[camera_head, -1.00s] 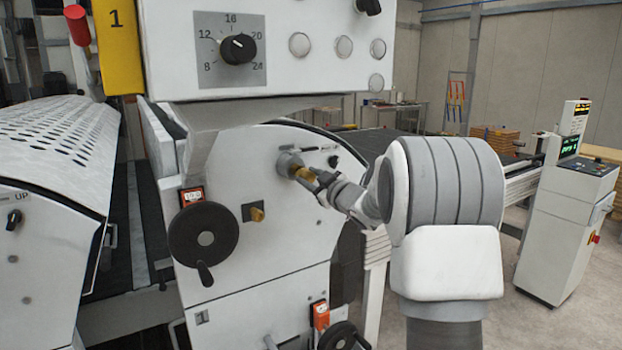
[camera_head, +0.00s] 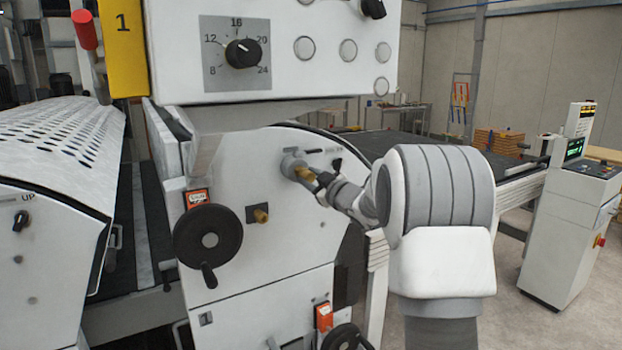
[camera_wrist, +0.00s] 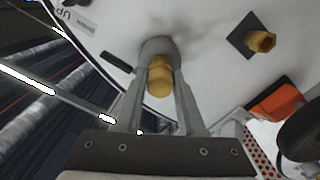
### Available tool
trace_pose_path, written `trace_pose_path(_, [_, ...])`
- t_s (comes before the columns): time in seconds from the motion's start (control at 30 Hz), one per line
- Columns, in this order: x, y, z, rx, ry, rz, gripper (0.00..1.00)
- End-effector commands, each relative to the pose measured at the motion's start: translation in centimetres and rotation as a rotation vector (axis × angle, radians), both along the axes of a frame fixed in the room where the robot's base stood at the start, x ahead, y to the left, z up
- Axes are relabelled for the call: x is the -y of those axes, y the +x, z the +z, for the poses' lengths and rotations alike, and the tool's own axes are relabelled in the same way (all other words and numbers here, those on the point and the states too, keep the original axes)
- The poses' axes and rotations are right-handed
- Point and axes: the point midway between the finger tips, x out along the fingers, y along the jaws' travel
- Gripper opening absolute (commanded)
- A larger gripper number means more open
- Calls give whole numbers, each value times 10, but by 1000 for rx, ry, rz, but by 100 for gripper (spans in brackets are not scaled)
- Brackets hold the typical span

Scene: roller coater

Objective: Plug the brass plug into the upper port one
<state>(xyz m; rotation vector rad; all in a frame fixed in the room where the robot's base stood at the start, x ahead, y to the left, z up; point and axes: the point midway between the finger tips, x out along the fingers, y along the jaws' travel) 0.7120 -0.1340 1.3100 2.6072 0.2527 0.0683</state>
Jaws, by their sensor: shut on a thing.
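The brass plug (camera_wrist: 160,78) is between the two fingers of my gripper (camera_wrist: 160,105) in the wrist view, and the gripper is shut on it. Its far end meets a round grey port (camera_wrist: 157,46) on the white machine panel. I cannot tell how deep the plug sits in it. In the head view the plug (camera_head: 304,174) lines up with the grey port (camera_head: 291,162) on the upper part of the panel, and my gripper (camera_head: 318,183) reaches it from the right. The port's opening is hidden.
A second brass piece on a dark square plate (camera_head: 258,214) is lower left of the port; it also shows in the wrist view (camera_wrist: 260,41). A black handwheel (camera_head: 208,240) is left of it. A control box with a dial (camera_head: 242,53) overhangs above.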

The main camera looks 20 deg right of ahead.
Motion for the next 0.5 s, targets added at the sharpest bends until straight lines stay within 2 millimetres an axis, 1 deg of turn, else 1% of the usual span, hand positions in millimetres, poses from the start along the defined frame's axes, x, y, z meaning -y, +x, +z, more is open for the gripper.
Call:
trace_pose_path(0.03, [0,0,0,1,0,1,44])
trace_pose_path(0.2, [0,0,0,1,0,1,74])
trace_pose_path(0.5, [1,-1,0,-1,0,-1,74])
